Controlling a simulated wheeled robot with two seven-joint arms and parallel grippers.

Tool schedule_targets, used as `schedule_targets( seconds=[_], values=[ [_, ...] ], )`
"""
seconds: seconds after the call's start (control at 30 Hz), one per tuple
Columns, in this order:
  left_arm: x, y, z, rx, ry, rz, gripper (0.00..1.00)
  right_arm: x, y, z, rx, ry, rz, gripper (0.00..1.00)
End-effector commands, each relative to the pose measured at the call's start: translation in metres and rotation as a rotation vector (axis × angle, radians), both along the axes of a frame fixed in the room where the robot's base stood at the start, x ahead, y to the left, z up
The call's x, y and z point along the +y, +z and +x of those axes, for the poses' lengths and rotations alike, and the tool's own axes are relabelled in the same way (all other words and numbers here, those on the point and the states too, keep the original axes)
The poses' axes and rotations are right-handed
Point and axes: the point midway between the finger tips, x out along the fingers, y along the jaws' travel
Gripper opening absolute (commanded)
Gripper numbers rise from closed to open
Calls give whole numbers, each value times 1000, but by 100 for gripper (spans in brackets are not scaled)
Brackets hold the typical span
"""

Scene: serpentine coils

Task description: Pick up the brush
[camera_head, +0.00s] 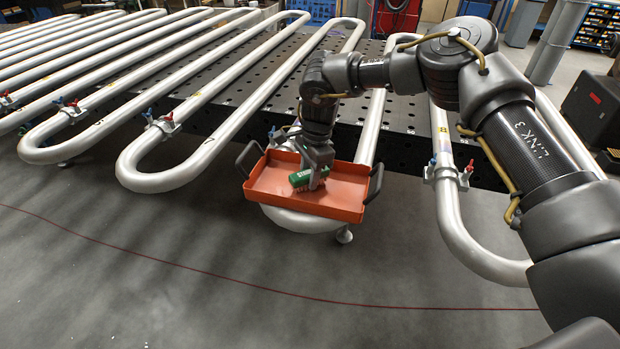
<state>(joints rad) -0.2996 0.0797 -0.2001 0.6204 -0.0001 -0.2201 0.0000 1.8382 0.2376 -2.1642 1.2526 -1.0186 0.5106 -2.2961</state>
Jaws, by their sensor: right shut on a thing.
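The brush (301,180) shows a green block with pale markings and sits within an orange tray (335,207) with dark handles at its two ends. My right gripper (314,178) reaches down into the tray from above and is shut on the brush. Its fingers cover part of the brush, and I cannot tell whether the brush touches the tray floor. The tray rests over the bend of a silver pipe. My left gripper is not in view.
Silver serpentine pipes (165,178) run over a black perforated table (270,100), with red and blue valves (160,120) near their bends. A thin red line crosses the grey floor (150,270). The floor in front is clear. Bins (590,30) stand at the back right.

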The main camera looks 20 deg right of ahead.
Motion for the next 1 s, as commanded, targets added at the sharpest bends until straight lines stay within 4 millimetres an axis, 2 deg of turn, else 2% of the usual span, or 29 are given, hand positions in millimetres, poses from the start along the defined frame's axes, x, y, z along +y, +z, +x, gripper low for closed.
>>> schedule_targets(
  seconds=[0.13, 0.4, 0.6, 0.7, 0.83, 1.0],
  values=[
    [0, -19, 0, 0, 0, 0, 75, 1, 24, 2, -8, 1, 1, 4],
    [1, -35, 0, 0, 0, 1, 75, -7, 87, -54, -5, 3, 2, 4],
    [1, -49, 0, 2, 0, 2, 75, -13, 105, -101, -2, 5, 2, 4],
    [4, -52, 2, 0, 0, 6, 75, -15, 113, -117, -3, 3, 1, 4],
    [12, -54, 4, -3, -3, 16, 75, -16, 120, -131, -1, 1, 1, 4],
    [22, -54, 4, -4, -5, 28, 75, -17, 124, -139, -1, 0, 0, 4]
  ],
)
